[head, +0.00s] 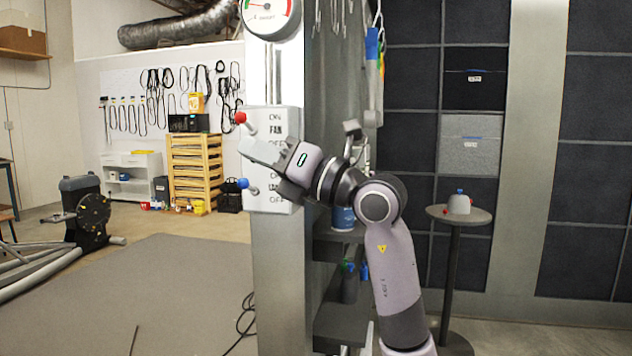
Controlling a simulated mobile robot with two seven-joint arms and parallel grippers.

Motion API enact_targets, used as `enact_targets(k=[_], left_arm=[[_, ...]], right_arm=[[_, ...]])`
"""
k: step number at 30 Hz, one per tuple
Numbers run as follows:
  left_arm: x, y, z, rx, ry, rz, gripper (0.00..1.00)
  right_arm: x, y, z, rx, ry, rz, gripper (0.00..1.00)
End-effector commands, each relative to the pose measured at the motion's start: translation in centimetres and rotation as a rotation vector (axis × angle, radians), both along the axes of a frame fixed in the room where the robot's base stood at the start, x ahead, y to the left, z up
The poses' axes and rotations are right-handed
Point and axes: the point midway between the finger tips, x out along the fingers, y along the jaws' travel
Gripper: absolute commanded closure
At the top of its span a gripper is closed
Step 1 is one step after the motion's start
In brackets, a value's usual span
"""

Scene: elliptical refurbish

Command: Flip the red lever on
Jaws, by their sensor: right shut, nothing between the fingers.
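A pale grey switch box (290,202) is fixed to a metal column left of centre. Its red lever (240,118) has a round red knob and sticks out to the left, tilted upward, level with the upper "ON" label. My right gripper (246,147) reaches in from the right across the front of the box. It is shut and empty, with its tips just below the red lever. I cannot tell whether they touch it. The gripper hides part of the labels. My left gripper is not in view.
A lever with a blue knob (242,183) sticks out lower on the same box, below my right gripper. A round gauge (270,15) sits above the box. Shelves (338,235) stand behind my arm. A small round table (482,215) is at right.

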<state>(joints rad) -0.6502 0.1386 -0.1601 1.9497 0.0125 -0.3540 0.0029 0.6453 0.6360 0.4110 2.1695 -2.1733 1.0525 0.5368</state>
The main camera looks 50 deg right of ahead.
Motion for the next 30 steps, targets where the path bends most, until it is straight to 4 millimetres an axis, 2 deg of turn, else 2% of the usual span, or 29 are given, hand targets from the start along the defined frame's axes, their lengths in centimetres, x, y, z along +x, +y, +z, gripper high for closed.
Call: enact_targets(k=[1, 6, 13, 19, 30], left_arm=[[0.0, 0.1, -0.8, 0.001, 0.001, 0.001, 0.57], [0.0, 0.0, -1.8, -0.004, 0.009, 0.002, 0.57], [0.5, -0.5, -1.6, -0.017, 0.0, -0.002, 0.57], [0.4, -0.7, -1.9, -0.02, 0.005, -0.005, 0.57], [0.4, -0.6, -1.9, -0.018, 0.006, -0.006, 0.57]], right_arm=[[-1.4, -0.3, -0.6, -0.004, -0.005, -0.004, 1.0], [-4.9, -0.7, -1.4, -0.004, -0.003, -0.004, 1.0], [-8.2, -1.2, -2.0, -0.003, -0.003, -0.002, 1.0], [-9.4, -1.4, -2.2, -0.002, -0.002, -0.001, 1.0], [-9.6, -1.4, -2.1, -0.002, -0.001, -0.001, 1.0]])
